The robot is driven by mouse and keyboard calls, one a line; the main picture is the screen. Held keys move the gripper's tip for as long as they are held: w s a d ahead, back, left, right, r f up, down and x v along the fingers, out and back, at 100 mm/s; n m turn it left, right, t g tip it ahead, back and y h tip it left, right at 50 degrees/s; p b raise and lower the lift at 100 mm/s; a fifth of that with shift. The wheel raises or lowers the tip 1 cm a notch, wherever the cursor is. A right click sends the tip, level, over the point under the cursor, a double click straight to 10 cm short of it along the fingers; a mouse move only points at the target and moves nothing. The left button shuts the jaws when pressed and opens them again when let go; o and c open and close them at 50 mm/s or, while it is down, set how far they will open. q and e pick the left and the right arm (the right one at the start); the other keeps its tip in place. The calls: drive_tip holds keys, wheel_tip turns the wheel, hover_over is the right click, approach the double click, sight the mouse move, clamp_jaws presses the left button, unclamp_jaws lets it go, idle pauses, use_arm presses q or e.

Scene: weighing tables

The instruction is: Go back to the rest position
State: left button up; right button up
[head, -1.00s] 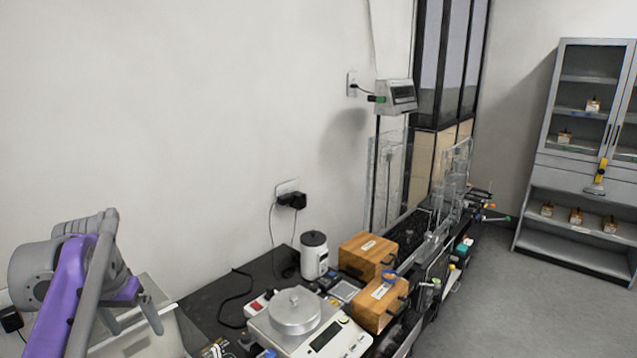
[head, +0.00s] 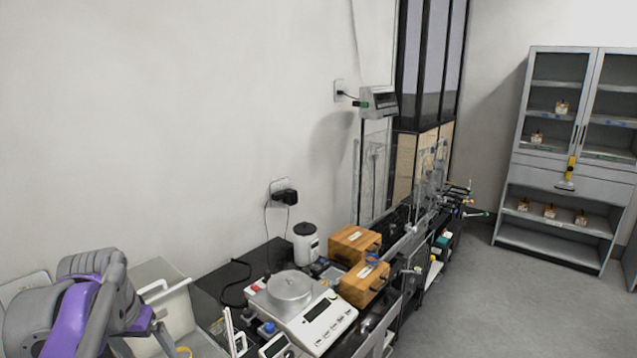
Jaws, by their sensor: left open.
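My left gripper (head: 165,340) is at the lower left of the head view, at the end of my grey and purple arm. It is open, with nothing seen between its fingers. It hangs in front of a pale bin (head: 178,309) at the left end of the black table (head: 232,275). My right gripper is out of view.
A balance (head: 322,322) with a round metal pan stands on the table, with two wooden boxes (head: 354,243) and a white jar (head: 305,243) behind it. A grey cabinet (head: 562,185) stands at the far right. The floor (head: 475,290) between is clear.

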use_arm(q)
drive_tip(key=s+d+f+b, duration=0.1)
drive_tip(key=s+d+f, duration=0.3)
drive_tip(key=f, duration=0.4)
drive_tip(key=s+d+f+t+b, duration=0.1)
drive_tip(key=s+d+f, duration=0.4)
drive_tip(key=s+f, duration=0.2)
drive_tip(key=s+d+f+m+t+b, duration=0.1)
drive_tip(key=s+d+f+b, duration=0.1)
drive_tip(key=s+d+f, duration=0.3)
wheel_tip(320, 180, down, 4)
drive_tip(key=shift+s+f, duration=0.25)
drive_tip(key=shift+s, duration=0.5)
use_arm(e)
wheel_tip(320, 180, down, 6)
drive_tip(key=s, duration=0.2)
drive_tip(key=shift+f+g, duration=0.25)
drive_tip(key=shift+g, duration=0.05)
use_arm(q)
drive_tip(key=shift+d, duration=0.1)
